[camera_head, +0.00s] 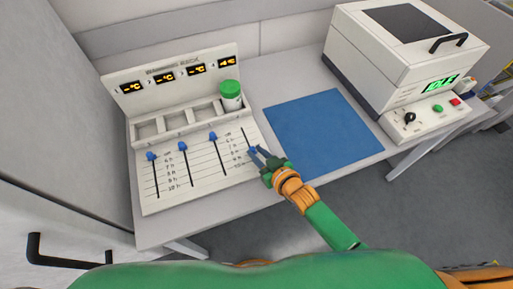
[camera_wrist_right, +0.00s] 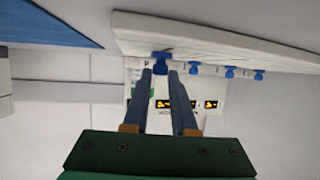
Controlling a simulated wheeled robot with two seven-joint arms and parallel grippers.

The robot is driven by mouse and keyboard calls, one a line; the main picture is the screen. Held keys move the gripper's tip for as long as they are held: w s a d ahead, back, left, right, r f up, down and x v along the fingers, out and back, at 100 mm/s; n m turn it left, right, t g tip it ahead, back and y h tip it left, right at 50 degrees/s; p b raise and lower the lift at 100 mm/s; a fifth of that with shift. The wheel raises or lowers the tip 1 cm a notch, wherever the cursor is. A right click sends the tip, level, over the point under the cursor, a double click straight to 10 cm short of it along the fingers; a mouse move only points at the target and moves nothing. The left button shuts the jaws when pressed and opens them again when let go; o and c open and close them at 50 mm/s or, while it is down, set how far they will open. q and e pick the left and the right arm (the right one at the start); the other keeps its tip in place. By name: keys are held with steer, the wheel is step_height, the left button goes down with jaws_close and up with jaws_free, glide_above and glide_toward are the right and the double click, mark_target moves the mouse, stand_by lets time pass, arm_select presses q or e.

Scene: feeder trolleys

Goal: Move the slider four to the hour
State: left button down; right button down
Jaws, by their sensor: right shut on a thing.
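The warming rack (camera_head: 205,185) has a sloped panel with several vertical slider tracks and an hour scale. The blue knob of slider four (camera_head: 252,150), the rightmost, sits partway down its track; its exact hour mark is hard to read beside the gripper. My right gripper (camera_head: 259,153) is at this knob. In the right wrist view the knob (camera_wrist_right: 160,58) lies between the tips of the two fingers (camera_wrist_right: 161,72), which are shut on it. The knobs of slider one (camera_head: 151,156), slider two (camera_head: 182,146) and slider three (camera_head: 213,136) are at the tops of their tracks. My left gripper is not in view.
A green-capped bottle (camera_head: 231,95) stands in the rack's rightmost bay; the other bays look empty. The fourth display (camera_head: 226,62) differs from the other three, which show dashes. A blue mat (camera_head: 320,130) lies bare to the right. A white lidded machine (camera_head: 400,65) stands beyond it.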

steer(key=c, duration=0.7)
jaws_free()
steer(key=shift+w, duration=0.1)
steer(key=p+v, duration=0.1)
steer(key=v, duration=0.6)
steer(key=shift+f, duration=0.1)
